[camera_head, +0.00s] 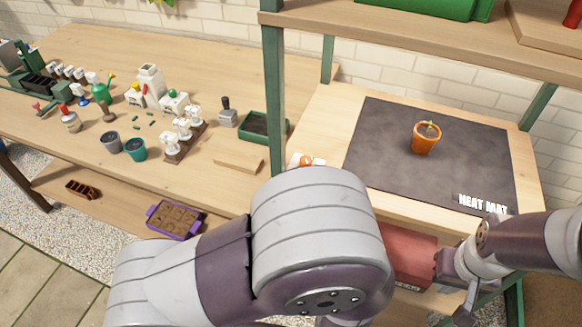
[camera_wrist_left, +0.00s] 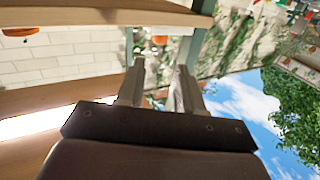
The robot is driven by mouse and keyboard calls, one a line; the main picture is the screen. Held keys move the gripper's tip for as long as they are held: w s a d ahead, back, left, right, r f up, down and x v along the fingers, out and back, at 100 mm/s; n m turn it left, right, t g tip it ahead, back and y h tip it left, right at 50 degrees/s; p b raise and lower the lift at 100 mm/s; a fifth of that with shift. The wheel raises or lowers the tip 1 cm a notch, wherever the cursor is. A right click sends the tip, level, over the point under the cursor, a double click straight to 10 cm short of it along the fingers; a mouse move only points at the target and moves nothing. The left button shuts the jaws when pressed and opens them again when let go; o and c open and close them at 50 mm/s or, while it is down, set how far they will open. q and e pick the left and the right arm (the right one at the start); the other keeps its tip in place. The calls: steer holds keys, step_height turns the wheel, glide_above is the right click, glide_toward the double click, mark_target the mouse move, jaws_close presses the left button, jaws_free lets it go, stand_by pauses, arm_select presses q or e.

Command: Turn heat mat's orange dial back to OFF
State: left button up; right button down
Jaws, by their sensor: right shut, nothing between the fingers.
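The dark heat mat (camera_head: 400,172) lies on the wooden shelf at the right in the head view, with its HEAT MAT label at the front right. The orange dial (camera_head: 305,160) sits on a small white unit at the shelf's left front corner. My left arm's large link stands just below it, and the dial's setting is too small to read. My left gripper is hidden in the head view; the left wrist view shows its two fingers (camera_wrist_left: 160,90) apart and nothing between them. My right gripper (camera_head: 468,298) is shut and empty, low at the right, below the shelf's front edge.
An orange pot (camera_head: 425,143) with a seedling stands on the mat. A green post (camera_head: 275,95) and an upper shelf (camera_head: 420,38) frame the mat. A red container (camera_head: 412,255) is below. The left bench (camera_head: 225,75) holds pots, figures and a green tray (camera_head: 262,125).

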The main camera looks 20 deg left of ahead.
arm_select(q)
steer(key=x, duration=1.2)
steer(key=shift+f+p, duration=0.15)
steer(key=shift+p, duration=0.15)
steer(key=c, duration=0.7)
